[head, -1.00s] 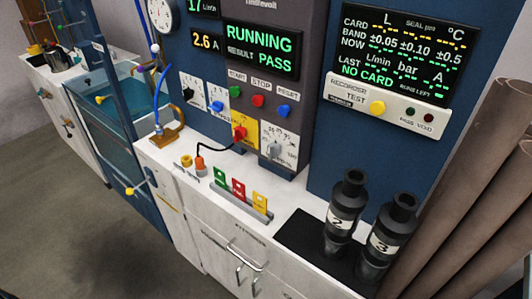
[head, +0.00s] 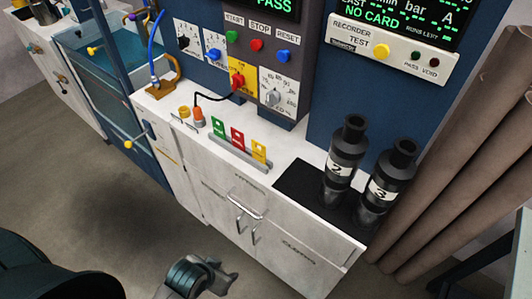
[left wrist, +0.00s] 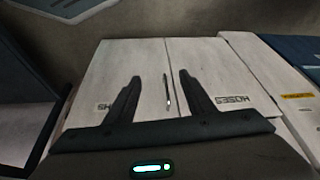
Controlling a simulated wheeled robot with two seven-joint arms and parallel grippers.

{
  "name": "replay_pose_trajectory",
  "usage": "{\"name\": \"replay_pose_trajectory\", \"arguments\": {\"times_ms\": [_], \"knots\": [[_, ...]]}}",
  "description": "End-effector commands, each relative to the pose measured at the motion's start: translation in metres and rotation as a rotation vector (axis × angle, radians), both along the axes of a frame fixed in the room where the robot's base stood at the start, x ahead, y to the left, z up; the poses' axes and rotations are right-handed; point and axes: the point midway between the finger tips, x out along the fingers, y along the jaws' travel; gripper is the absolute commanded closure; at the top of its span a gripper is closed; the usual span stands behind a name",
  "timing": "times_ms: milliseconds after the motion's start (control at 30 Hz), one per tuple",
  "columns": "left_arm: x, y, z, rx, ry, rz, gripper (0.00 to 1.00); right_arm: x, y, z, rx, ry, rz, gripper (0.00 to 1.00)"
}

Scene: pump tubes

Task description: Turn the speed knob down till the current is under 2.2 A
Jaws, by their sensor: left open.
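A grey knob (head: 273,97) sits on a white dial plate marked with a % sign, at the lower right of the control panel in the head view. I take it to be the speed knob. The current readout is outside the view now. My left gripper (head: 218,276) is low at the bottom of the head view, in front of the cabinet and well away from the knob. In the left wrist view its two dark fingers (left wrist: 160,77) are apart with nothing between them, facing the cabinet doors. My right gripper is not in view.
Black pump bodies marked 2 (head: 341,165) and 3 (head: 384,186) stand on a black mat at the counter's right. A rack of green, red and yellow cards (head: 238,142) and an orange plug (head: 198,117) with a black cable are in front of the panel. Brown tubes (head: 470,150) lean at right.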

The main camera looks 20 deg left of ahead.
Motion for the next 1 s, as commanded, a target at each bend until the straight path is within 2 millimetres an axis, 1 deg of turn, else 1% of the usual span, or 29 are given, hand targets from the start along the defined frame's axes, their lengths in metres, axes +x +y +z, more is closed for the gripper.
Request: {"name": "replay_pose_trajectory", "arguments": {"times_ms": [33,67,100,200,567,667,700,867,1000], "knots": [[0.009,0.0,0.015,-0.007,-0.042,-0.008,0.51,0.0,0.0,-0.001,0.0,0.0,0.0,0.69],[0.015,-0.001,0.024,-0.014,-0.071,-0.015,0.51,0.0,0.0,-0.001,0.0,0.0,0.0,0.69],[0.025,-0.003,0.038,-0.025,-0.12,-0.025,0.51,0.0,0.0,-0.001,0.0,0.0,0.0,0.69],[0.048,-0.007,0.063,-0.055,-0.231,-0.05,0.51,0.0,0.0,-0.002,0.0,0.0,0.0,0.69],[0.118,-0.02,0.128,-0.16,-0.586,-0.116,0.51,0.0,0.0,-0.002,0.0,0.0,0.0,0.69],[0.139,-0.021,0.151,-0.201,-0.714,-0.135,0.51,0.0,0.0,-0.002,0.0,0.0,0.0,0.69],[0.148,-0.022,0.161,-0.218,-0.77,-0.141,0.51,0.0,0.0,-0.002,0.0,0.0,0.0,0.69],[0.174,-0.016,0.203,-0.292,-0.996,-0.157,0.51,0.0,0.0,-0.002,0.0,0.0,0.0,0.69],[0.189,-0.004,0.239,-0.349,-1.187,-0.158,0.51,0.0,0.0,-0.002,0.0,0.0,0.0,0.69]]}}
